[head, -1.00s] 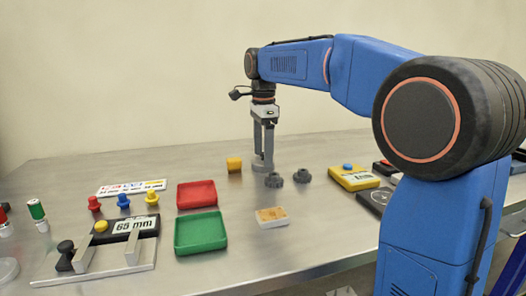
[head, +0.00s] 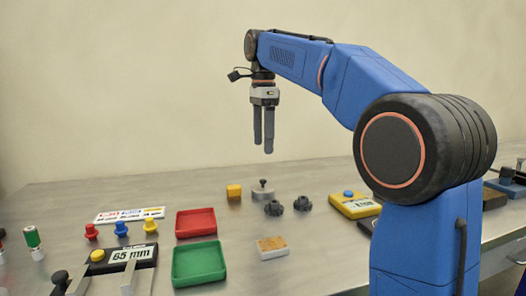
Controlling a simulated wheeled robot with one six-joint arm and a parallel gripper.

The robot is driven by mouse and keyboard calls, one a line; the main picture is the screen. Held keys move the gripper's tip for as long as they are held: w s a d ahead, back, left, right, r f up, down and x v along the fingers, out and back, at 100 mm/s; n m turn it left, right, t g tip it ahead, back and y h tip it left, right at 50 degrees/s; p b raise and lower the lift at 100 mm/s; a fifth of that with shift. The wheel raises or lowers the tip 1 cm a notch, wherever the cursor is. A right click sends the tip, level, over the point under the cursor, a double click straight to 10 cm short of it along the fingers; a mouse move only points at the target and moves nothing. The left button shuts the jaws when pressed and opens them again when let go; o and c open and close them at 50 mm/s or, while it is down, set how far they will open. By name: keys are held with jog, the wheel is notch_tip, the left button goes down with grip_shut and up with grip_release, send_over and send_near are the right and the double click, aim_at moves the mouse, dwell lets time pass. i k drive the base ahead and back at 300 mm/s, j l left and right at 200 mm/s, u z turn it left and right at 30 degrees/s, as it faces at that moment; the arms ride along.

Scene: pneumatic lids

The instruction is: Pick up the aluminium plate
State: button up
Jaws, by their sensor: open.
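My gripper (head: 264,148) hangs fingers down above the table. Its two fingers are apart with a narrow gap, and nothing shows between them. Below it, a round grey metallic plate (head: 263,195) with a dark knob standing on top rests flat on the table. It looks like the aluminium plate, though no label on it confirms this. The fingertips are clear of the knob, well above it.
Red (head: 196,223) and green (head: 199,263) trays and a tan-topped block (head: 271,247) are nearer. A yellow box (head: 354,206) is right.

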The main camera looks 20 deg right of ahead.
aim_at(268, 247)
jog(key=k, duration=1)
